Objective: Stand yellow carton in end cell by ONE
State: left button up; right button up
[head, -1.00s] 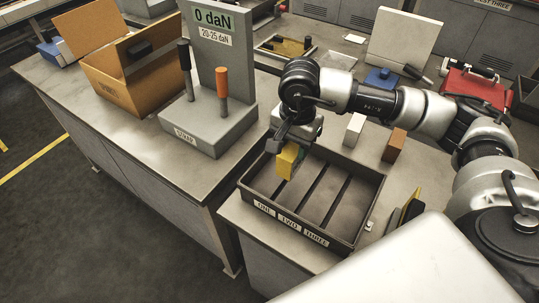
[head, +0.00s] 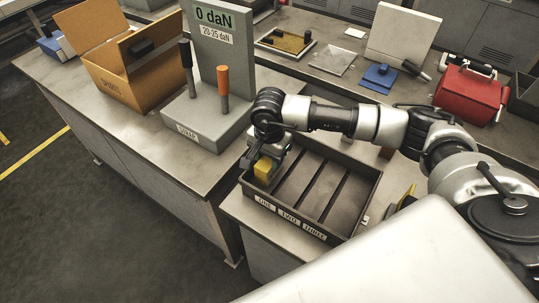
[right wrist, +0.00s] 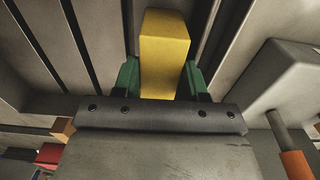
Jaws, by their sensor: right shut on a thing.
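The yellow carton (head: 264,169) is upright in my right gripper (head: 268,158), over the left end of the dark divided tray (head: 322,229), above the cell by the ONE label (head: 264,201). In the right wrist view the yellow carton (right wrist: 165,50) sits between the green fingers of my right gripper (right wrist: 162,82), which are shut on it. Tray dividers run beside it there. I cannot tell whether the carton's base touches the cell floor. My left gripper is not in view.
A grey stand (head: 212,120) with a black and an orange handle is close left of the tray. An open cardboard box (head: 132,80) is farther left. A red case (head: 468,95) and blue block (head: 379,75) are at the back right. A brown block (head: 386,152) is partly hidden behind my arm.

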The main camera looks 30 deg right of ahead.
jog(key=shift+f, duration=0.15)
jog(key=o, duration=1)
jog(key=shift+o, duration=0.2)
jog(key=shift+r, duration=0.2)
jog(key=shift+r, duration=0.15)
notch_tip(320, 180, up, 12)
jog(key=b, duration=0.3)
